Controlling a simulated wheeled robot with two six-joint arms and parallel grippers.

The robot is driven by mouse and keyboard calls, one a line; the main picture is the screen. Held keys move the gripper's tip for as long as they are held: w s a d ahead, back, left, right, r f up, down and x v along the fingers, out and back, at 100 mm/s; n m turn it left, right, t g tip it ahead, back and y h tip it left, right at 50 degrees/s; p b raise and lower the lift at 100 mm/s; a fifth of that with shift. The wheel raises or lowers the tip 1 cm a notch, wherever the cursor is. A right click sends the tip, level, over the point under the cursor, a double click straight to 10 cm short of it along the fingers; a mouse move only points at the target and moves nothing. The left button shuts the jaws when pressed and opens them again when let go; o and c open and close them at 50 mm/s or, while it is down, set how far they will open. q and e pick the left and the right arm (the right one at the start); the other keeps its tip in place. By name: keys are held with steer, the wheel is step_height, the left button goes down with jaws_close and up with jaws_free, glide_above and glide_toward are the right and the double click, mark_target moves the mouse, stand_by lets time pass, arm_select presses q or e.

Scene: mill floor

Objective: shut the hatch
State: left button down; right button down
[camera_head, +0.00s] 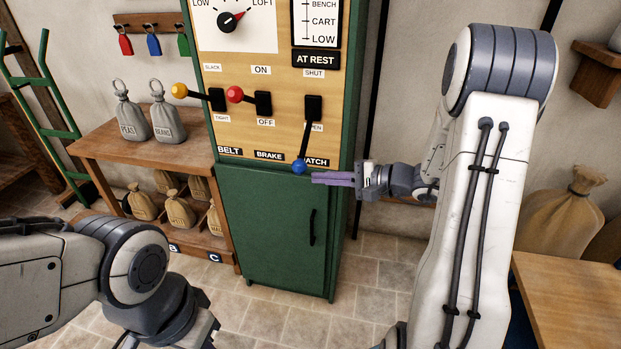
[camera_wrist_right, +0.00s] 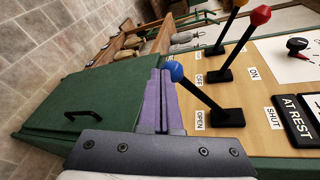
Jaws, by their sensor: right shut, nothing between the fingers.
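The hatch lever has a blue knob (camera_head: 299,167) on a dark stem and hangs down toward the OPEN label, with SHUT above its slot. The knob also shows in the wrist view (camera_wrist_right: 175,72). My right gripper (camera_head: 318,178), with purple fingers, is shut and empty. Its tips are just below and right of the knob in the head view; I cannot tell if they touch it. The fingers also show in the wrist view (camera_wrist_right: 160,90). My left arm is low at the left; its gripper end (camera_head: 208,332) is only partly in frame at the bottom edge.
A yellow-knobbed belt lever (camera_head: 180,91) and a red-knobbed brake lever (camera_head: 235,94) stand left of the hatch lever. An AT REST sign (camera_head: 316,59) is above. The green cabinet door (camera_head: 270,230) below is closed. A shelf (camera_head: 100,146) with sacks stands left.

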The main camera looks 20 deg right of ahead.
mark_target(306, 138)
steer(key=w+d+f+m+t+h, duration=0.1)
steer(key=d+m+t+h, duration=0.1)
steer(key=d, duration=0.5)
steer(key=shift+d+f+t, duration=0.15)
steer(key=shift+d+t, duration=0.05)
steer(key=shift+t, duration=0.3)
steer(key=shift+w, duration=0.1)
steer(key=x, duration=1)
steer(key=shift+s+a+r+p, duration=0.4)
steer(key=shift+s+a, duration=0.25)
steer(key=shift+s, duration=0.1)
steer(key=shift+s+a+r+p, duration=0.3)
steer(key=shift+s+a+p, duration=0.05)
steer(key=shift+s+a, duration=0.35)
steer(key=shift+m, duration=0.3)
